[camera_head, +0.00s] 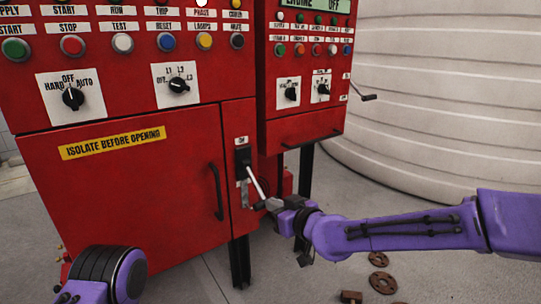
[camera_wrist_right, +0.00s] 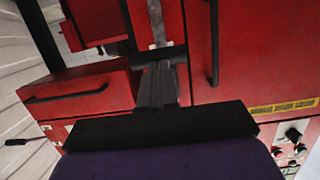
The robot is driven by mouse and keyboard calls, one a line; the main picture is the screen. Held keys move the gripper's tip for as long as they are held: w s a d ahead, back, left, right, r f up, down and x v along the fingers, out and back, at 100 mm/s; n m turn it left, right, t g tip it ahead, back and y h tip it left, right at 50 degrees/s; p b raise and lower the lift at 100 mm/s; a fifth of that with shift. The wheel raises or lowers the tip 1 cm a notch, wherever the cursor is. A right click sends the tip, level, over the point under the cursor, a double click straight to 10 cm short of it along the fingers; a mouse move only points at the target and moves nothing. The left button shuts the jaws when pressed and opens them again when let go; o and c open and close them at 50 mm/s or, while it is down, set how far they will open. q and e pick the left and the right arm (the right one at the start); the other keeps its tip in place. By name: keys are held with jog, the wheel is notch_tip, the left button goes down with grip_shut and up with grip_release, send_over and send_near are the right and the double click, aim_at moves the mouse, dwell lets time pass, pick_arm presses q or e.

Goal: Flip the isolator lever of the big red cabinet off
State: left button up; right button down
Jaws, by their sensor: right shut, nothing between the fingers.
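The big red cabinet (camera_head: 120,205) fills the left of the head view. On its right-hand strip is a black isolator switch (camera_head: 243,158) under a small white label. Its pale lever (camera_head: 256,183) slants down and to the right from the switch. My right gripper (camera_head: 266,204) is shut and empty at the lower end of the lever; I cannot tell whether it touches. In the right wrist view its dark fingers (camera_wrist_right: 157,82) are close in front of the red cabinet front (camera_wrist_right: 255,60), which appears upside down. My left gripper is out of view; only part of that arm shows.
A smaller red cabinet (camera_head: 305,90) on dark legs stands to the right, with a bar handle and a side crank. The big cabinet's door has a black handle (camera_head: 216,192). A pale ribbed tank (camera_head: 440,100) stands behind. Rusty round parts (camera_head: 382,282) lie on the floor.

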jog(key=shift+w+a+f+b, duration=0.1)
jog(key=shift+f+b, duration=0.3)
dwell(0.3)
jog(key=p+v, duration=0.3)
jog(key=v, duration=1)
jog(key=shift+s+r, duration=0.3)
jog(key=shift+r, duration=0.1)
jog(key=shift+d+r, duration=0.1)
jog(key=shift+d, duration=0.1)
